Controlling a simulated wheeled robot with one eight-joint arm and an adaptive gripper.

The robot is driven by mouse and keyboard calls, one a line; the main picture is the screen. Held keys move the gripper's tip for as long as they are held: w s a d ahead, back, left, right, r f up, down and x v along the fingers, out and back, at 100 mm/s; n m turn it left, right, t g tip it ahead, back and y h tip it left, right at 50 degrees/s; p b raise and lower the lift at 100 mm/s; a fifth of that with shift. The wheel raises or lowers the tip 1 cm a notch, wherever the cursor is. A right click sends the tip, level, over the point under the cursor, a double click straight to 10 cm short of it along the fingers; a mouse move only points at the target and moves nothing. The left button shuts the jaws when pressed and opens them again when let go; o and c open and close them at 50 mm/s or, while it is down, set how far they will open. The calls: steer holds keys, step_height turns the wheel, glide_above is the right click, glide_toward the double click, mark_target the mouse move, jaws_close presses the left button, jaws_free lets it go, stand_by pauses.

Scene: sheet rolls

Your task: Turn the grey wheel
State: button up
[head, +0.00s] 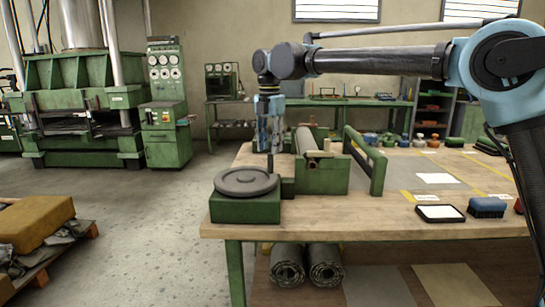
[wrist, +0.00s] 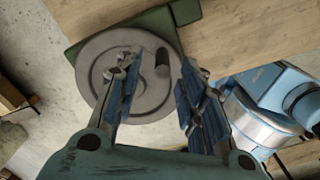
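The grey wheel (head: 240,184) lies flat on a green box (head: 245,210) at the front left corner of the wooden table. In the wrist view the wheel (wrist: 98,68) is a round disc with a short dark upright handle (wrist: 162,64) near its rim. My gripper (head: 269,135) points down over the wheel's right side. In the wrist view my gripper (wrist: 157,82) is open, its blue-grey fingers apart on either side of the handle. A gap shows between the handle and the right finger; contact with the left finger cannot be told. The left finger hides part of the wheel.
A green roller frame (head: 322,176) with a pale roller stands just right of the wheel. A green upright bar (head: 377,170) is beyond it. Stamps, a dark-framed pad (head: 440,213) and a blue brush (head: 487,207) lie at the table's right.

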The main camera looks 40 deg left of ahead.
steer(key=shift+r, duration=3.1)
